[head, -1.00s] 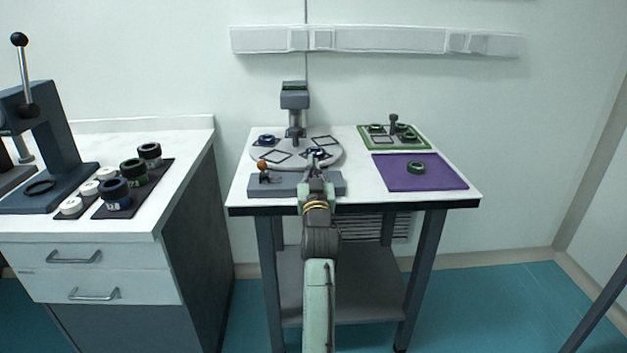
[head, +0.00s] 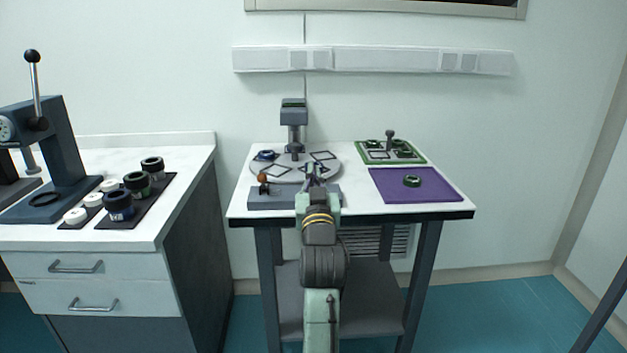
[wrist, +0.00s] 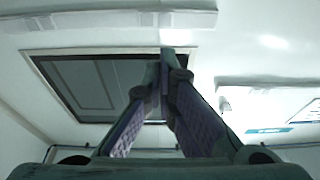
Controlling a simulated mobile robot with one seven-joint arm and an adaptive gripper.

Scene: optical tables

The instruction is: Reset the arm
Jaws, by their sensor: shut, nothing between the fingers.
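My arm (head: 321,265) reaches up the middle of the head view toward the small white table. My gripper (head: 315,168) appears in front of the round grey turntable (head: 262,173) and hides part of its front right side. In the wrist view my gripper (wrist: 165,58) has its two fingers together at the tips, with nothing between them. The wrist view looks toward the wall and a dark framed panel (wrist: 95,85), with no table objects in sight.
A grey post device (head: 294,112) stands behind the turntable. A left counter (head: 195,190) holds a press (head: 58,145).

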